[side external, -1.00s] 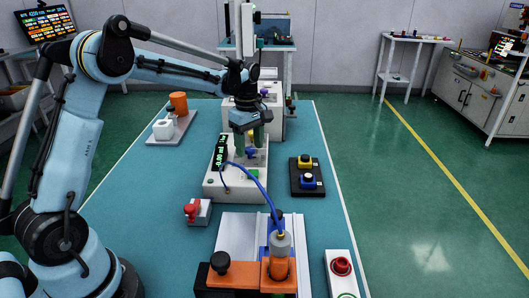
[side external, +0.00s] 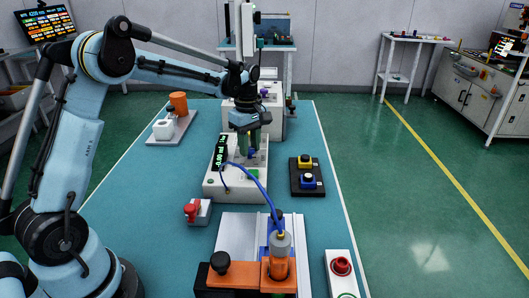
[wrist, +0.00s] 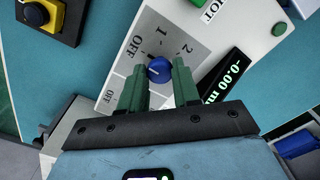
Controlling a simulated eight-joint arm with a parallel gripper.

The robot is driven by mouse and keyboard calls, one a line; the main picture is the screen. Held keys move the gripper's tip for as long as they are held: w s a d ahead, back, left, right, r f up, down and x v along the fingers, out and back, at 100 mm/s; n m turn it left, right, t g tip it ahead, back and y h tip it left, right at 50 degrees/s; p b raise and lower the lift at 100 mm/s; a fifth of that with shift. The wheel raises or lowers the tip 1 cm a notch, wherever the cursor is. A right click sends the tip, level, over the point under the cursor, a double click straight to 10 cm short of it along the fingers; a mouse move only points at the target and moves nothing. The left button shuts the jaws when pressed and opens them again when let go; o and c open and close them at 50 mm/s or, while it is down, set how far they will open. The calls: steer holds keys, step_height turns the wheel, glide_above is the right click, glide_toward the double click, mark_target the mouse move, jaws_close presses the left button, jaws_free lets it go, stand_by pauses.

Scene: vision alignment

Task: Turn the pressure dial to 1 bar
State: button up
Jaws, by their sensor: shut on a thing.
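The pressure dial (wrist: 159,69) is a small blue knob with a white pointer line, on a grey plate marked OFF, 1 and 2. My gripper (wrist: 160,74) has its two green fingers on either side of the knob and is shut on it. In the side external view my gripper (side external: 249,151) reaches down onto the white dial unit (side external: 232,186), and the fingers mostly hide the knob. The unit's black display (wrist: 224,76) reads -0.00 in green digits.
A blue hose (side external: 262,188) runs from the unit to an orange fixture (side external: 279,266) in front. A red-handled block (side external: 196,211) sits front left.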

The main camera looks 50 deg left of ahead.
steer(key=m, duration=1.1)
stand_by(0.3)
steer(key=shift+m, duration=0.3)
steer(key=o, duration=1.1)
steer(key=shift+c, duration=0.2)
step_height(320, 180, up, 12)
